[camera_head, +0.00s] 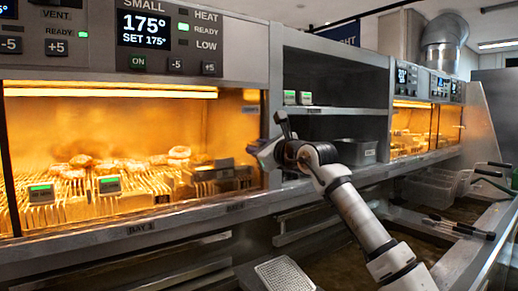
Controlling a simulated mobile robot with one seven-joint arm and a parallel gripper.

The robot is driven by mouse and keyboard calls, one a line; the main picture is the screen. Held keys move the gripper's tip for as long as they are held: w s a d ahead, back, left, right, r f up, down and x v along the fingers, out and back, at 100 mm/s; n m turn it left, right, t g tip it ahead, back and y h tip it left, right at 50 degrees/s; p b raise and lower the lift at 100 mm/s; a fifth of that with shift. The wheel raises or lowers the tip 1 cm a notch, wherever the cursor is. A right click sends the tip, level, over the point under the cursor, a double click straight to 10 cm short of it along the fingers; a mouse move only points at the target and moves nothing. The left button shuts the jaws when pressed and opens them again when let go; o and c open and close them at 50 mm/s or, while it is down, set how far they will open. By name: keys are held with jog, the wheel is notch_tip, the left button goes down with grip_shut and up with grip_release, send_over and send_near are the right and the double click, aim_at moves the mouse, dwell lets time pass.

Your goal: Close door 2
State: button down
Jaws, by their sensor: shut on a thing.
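A large lit warming cabinet with a glass front (120,125) fills the left side, with food on racks inside. I cannot read a "2" on any door, so I cannot tell for sure which door is door 2. My gripper (262,151) is at the right edge of this lit front, reached from the right by my white and dark arm. It is shut on a small part there, which looks like a door edge or handle. The fingers and the part overlap, so the exact contact is hidden. I cannot tell how far the door stands open.
A dark open shelf bay (335,85) lies right of the lit cabinet, with a metal pan (356,151) on its lower shelf. A second lit cabinet (412,128) stands farther right. Fry baskets (440,184) and black-handled tongs (458,227) lie by the fryer at the right.

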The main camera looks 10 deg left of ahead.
jog(key=shift+w+d+r, duration=0.1)
jog(key=shift+d+r, duration=0.1)
jog(key=shift+d, duration=0.05)
jog(key=c, duration=1.6)
grip_release()
jog(key=o, duration=0.4)
jog(key=shift+w+f, duration=0.1)
jog(key=shift+s+d+f, duration=0.1)
jog(key=shift+s, duration=0.1)
jog(key=b+v, duration=0.5)
jog(key=v, duration=0.8)
jog(key=shift+s+d, duration=0.2)
jog(key=shift+r, duration=0.2)
